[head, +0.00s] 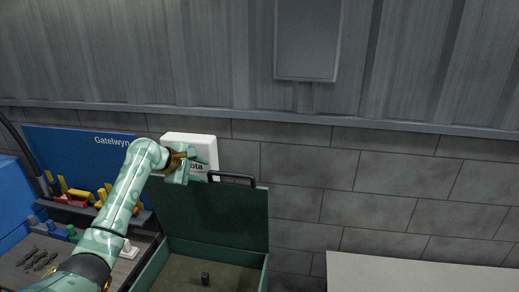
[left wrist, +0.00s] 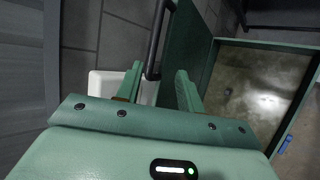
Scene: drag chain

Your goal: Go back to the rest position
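My left gripper (head: 196,168) is at the upper left edge of a raised dark green lid (head: 225,222), left of its black handle (head: 232,178). In the left wrist view its two green fingers (left wrist: 159,74) are apart. The black handle (left wrist: 157,38) shows beyond and between the fingertips, with no clear grip on it. The lid stands upright on an open green case (head: 262,272). My right gripper is in neither view.
A white box (head: 203,147) with lettering is behind my left gripper. A blue board (head: 75,150) with tools stands at the left. A pale surface (head: 420,275) is at the lower right. A small dark object (head: 205,279) lies in the case. A grey wall rises behind.

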